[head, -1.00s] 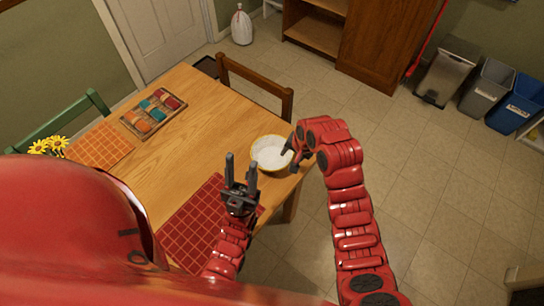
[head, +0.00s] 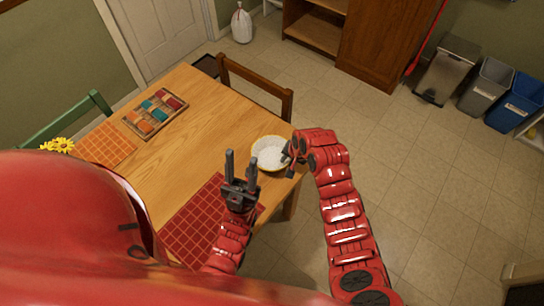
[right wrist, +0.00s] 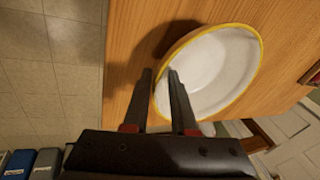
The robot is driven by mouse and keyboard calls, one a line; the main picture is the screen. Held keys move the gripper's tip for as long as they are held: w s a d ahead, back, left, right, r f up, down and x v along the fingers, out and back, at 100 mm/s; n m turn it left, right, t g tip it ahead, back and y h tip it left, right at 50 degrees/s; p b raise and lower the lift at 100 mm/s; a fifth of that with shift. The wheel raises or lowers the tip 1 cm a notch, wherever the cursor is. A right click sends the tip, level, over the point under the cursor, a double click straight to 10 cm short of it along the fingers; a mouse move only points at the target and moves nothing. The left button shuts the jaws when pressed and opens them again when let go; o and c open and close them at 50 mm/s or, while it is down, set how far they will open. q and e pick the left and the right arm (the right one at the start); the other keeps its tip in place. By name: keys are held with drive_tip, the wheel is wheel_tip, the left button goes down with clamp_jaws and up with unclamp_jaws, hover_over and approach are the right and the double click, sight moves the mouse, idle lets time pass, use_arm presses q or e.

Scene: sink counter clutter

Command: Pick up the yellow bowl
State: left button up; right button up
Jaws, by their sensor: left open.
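The yellow bowl (head: 268,152), white inside with a yellow rim, sits upright near the table's right corner. It also shows in the right wrist view (right wrist: 215,70). My right gripper (head: 290,156) is at the bowl's right side. In the right wrist view the gripper (right wrist: 160,78) is open, with one finger outside the bowl's wall and the other over its inside, so the rim lies between them. Contact with the wall is not clear. My left gripper (head: 241,158) is open and empty, left of and in front of the bowl, pointing up in the picture.
The wooden table (head: 185,145) also holds a red placemat (head: 195,225), an orange placemat (head: 105,145) and a tray of coloured items (head: 155,112). A brown chair (head: 255,85) stands behind the bowl. Floor right of the table is free.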

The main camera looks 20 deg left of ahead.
clamp_jaws()
drive_tip(key=shift+d+f, duration=0.1)
drive_tip(key=shift+d, duration=0.05)
idle(0.9)
